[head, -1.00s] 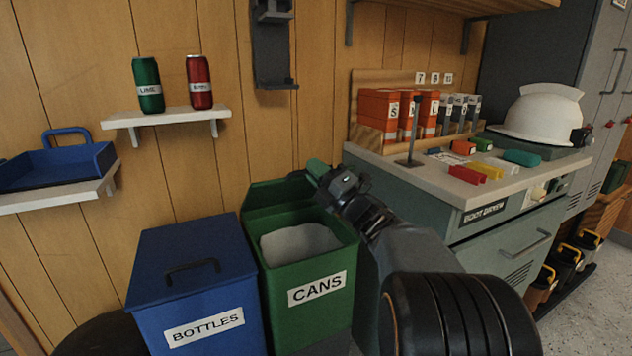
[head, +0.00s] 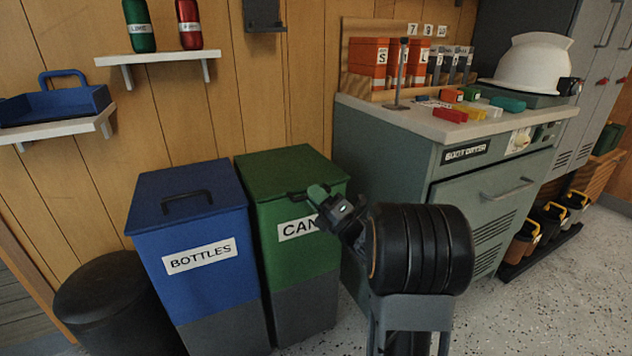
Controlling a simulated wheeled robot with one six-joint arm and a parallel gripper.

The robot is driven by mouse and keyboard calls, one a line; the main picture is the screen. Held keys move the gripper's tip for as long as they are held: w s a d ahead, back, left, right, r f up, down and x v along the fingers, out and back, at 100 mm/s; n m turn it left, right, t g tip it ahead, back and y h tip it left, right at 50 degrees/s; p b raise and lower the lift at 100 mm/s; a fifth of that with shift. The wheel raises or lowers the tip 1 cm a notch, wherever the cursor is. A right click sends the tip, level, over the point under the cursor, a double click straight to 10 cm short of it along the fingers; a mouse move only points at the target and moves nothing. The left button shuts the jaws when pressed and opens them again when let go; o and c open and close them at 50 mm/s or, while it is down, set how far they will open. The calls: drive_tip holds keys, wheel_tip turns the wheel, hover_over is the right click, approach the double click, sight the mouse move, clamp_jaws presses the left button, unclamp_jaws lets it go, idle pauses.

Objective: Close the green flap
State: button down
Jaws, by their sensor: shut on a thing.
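The green flap (head: 285,168) lies flat across the top of the green CANS bin (head: 300,262), and no opening into the bin shows. My gripper (head: 318,194) is at the flap's front right edge, shut on a green piece there that looks like the flap's handle. My gripper and wrist hide part of the CANS label and the bin's right front.
The blue BOTTLES bin (head: 197,255) with its lid down stands close on the left. A black round bin (head: 110,305) is at the lower left. The grey-green boot dryer cabinet (head: 395,165) stands close on the right. Speckled floor (head: 545,285) is clear at the lower right.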

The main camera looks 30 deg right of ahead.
drive_tip(key=shift+f, duration=0.5)
drive_tip(key=shift+f, duration=0.2)
drive_tip(key=c, duration=1.2)
unclamp_jaws()
drive_tip(key=shift+w+d, duration=0.1)
drive_tip(key=shift+r, duration=0.1)
drive_tip(key=shift+s, duration=0.25)
drive_tip(key=p+v, duration=0.1)
drive_tip(key=v, duration=1.2)
drive_tip(key=shift+s+d, duration=0.1)
drive_tip(key=shift+s, duration=0.05)
